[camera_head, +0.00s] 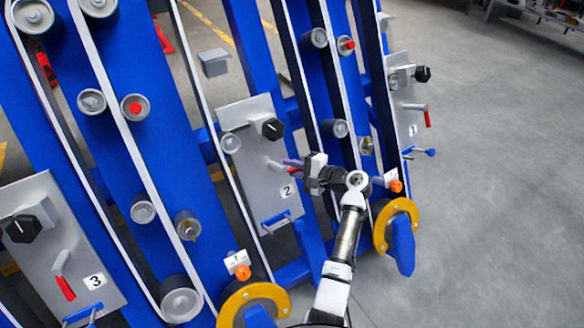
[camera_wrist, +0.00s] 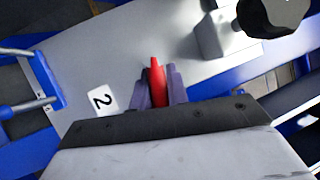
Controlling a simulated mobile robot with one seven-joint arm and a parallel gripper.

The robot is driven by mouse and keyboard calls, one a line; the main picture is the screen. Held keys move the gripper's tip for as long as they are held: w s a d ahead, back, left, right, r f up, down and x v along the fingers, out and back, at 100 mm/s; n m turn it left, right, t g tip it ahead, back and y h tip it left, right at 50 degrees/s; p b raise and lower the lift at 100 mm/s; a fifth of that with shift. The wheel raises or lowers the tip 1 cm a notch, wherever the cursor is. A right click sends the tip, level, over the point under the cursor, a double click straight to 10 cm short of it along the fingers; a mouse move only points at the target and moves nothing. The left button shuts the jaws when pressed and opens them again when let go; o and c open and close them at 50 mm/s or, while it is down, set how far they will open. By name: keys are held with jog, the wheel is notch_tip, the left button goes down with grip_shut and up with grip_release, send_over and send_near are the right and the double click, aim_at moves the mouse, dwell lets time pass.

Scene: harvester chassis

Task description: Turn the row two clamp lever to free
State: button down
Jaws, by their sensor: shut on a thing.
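The row two panel (camera_head: 235,112) is a grey plate on the blue frame, marked with a white "2" label (camera_head: 288,190). Its clamp lever has a grey stub (camera_head: 274,165) and a red handle. My gripper (camera_head: 293,165) reaches in from the right and covers most of the handle in the head view. In the wrist view the red handle (camera_wrist: 157,80) lies between the two dark fingers of my gripper (camera_wrist: 158,88), which are shut on it.
A black knob (camera_head: 272,128) sits above the lever, and a blue-handled latch (camera_head: 277,220) below it. Panels marked "3" (camera_head: 35,222) and "1" (camera_head: 405,95) stand to the sides. Belts, rollers and a yellow-rimmed wheel (camera_head: 379,232) are close to my arm. Open floor lies right.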

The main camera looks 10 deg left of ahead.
jog(key=shift+a, duration=0.1)
jog(key=c, duration=1.4)
grip_release()
jog(key=shift+o, duration=0.2)
jog(key=v, duration=1.4)
jog(key=shift+w+f, duration=0.1)
